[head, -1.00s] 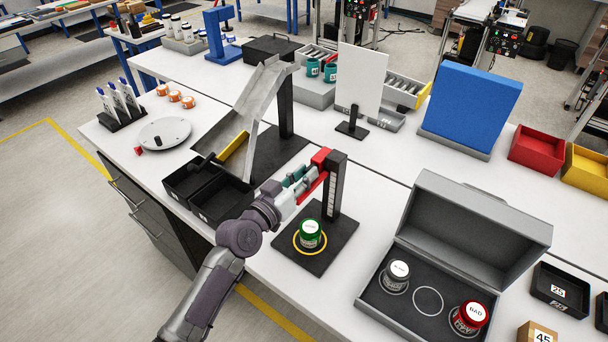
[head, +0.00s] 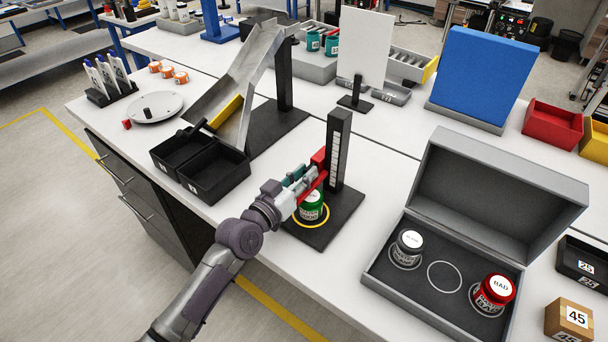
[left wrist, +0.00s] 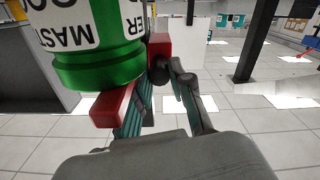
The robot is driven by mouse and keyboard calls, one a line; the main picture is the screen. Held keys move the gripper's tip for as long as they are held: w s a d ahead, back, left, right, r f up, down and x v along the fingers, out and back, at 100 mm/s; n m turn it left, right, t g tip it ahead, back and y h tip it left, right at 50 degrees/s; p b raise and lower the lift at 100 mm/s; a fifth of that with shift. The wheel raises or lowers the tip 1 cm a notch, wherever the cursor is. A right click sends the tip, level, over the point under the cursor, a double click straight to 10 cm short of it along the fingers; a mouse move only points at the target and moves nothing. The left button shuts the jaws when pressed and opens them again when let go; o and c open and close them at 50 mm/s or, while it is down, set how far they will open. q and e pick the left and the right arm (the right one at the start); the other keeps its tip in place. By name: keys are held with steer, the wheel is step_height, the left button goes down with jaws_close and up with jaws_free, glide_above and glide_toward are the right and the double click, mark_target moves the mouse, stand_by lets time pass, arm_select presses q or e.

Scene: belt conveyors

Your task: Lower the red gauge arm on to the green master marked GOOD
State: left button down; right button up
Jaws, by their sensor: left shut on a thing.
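The green master (head: 312,208) stands upright inside a yellow ring on the black gauge base (head: 331,232). It also shows large at the upper left of the left wrist view (left wrist: 98,68), where part of its label reads MAST. The red gauge arm (head: 319,179) reaches from the black post (head: 339,150) towards the master's top. My left gripper (head: 303,182) is shut on the red arm, whose red parts also show in the left wrist view (left wrist: 112,107). The gripper hides part of the master's top, so I cannot tell whether the arm touches it. My right gripper is out of view.
An open grey case (head: 400,285) holds a white-topped master (head: 408,250) and a red BAD master (head: 493,294), with an empty ring between them. Black bins (head: 215,173) and a metal chute (head: 240,85) stand left of the gauge.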

arm_select(q)
steer(key=shift+s+f, duration=0.1)
steer(key=shift+f, duration=0.3)
steer(key=c, duration=1.1)
jaws_free()
steer(key=shift+o, duration=0.4)
steer(key=shift+r, duration=0.1)
steer(key=v, duration=1.2)
